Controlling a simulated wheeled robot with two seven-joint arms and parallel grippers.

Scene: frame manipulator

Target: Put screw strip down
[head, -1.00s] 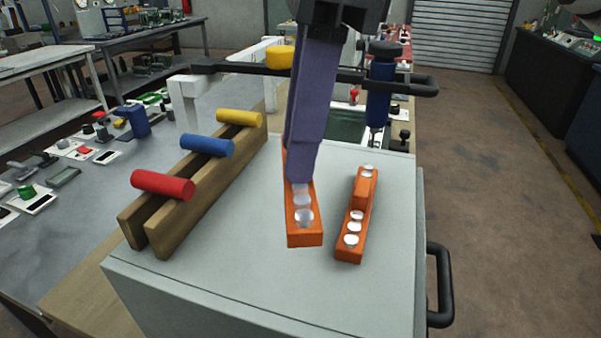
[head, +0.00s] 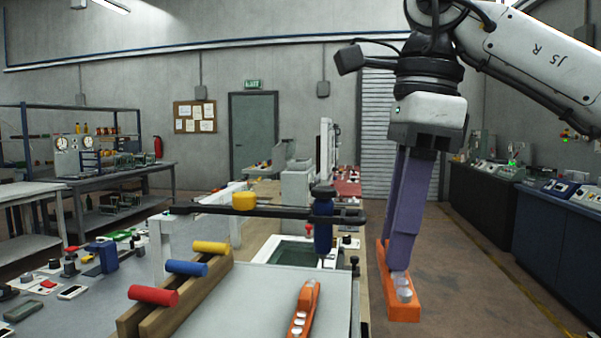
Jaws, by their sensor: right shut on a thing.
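My right gripper (head: 400,258) points down and is shut on an orange screw strip (head: 402,305) with several round silver screw heads on it. The held strip is in the air, to the right of the grey cabinet top (head: 245,303), with the floor behind it in the picture. A second orange screw strip (head: 304,308) lies on the cabinet top, left of the held one, and its near end is cut off by the frame. The gripper's fingers hide part of the held strip. My left gripper is not in view.
A wooden rack (head: 190,298) with red (head: 153,295), blue (head: 187,267) and yellow (head: 212,247) cylinders stands left on the cabinet. A black bar (head: 275,212) with a yellow knob and a blue handle (head: 323,235) spans behind. Clear grey surface lies between rack and second strip.

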